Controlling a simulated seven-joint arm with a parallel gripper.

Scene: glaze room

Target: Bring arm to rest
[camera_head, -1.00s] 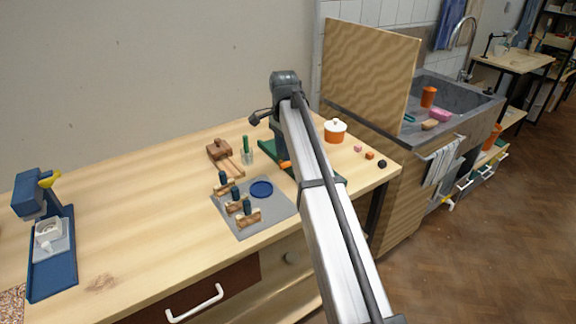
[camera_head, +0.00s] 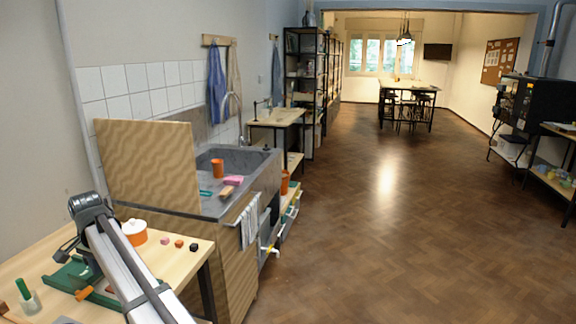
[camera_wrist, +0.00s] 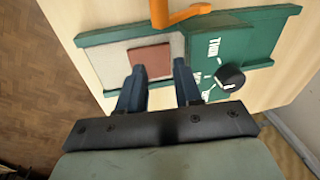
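My arm (camera_head: 130,268) reaches over the wooden table at the lower left of the head view. In the wrist view my gripper (camera_wrist: 160,80) has its two dark blue fingers apart, with nothing held between them. Beyond the fingertips lies a green board (camera_wrist: 265,28) with a pale panel, a reddish-brown square (camera_wrist: 151,62), a dark knob (camera_wrist: 231,76) and an orange handle (camera_wrist: 178,18). The board also shows beside my arm in the head view (camera_head: 66,278). The fingertips appear apart from the board, but the exact gap is hard to judge.
A white and orange pot (camera_head: 133,233) and several small lumps stand on the table (camera_head: 190,262). A green stick in a cup (camera_head: 28,300) is at the left. A wavy-patterned panel (camera_head: 150,165) rises behind, beside the grey sink (camera_head: 240,160).

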